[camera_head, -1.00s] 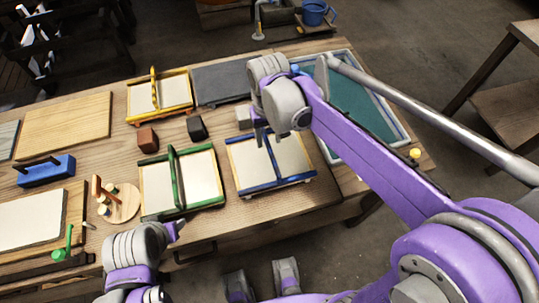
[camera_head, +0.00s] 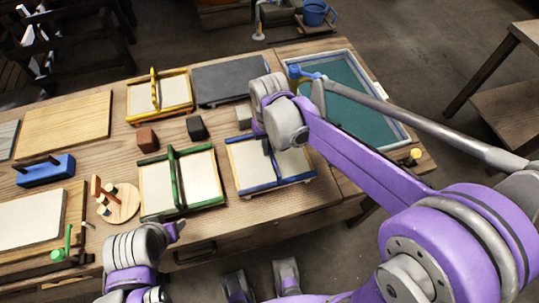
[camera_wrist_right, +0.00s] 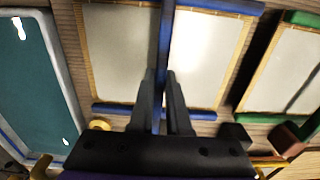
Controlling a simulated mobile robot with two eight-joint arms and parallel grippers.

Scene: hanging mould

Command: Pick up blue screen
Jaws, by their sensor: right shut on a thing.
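The blue screen (camera_head: 297,161) is a pale panel with blue end bars, light wooden side strips and a raised blue bar across its middle. It lies flat near the front right of the workbench. My right gripper (camera_head: 268,146) is over it, pointing down. In the right wrist view, the right gripper's dark fingers (camera_wrist_right: 161,76) are shut on the blue middle bar (camera_wrist_right: 164,45), one on each side. In the head view the arm hides part of the bar. My left gripper (camera_head: 176,229) is by the bench's front edge; its jaw opening is unclear.
A green screen (camera_head: 200,178) lies just left of the blue one, and a yellow screen (camera_head: 175,93) behind it. A teal-bottomed tray (camera_head: 350,104) is at the right. A grey slab (camera_head: 228,82) and small blocks, including a black one (camera_head: 197,128), are behind.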

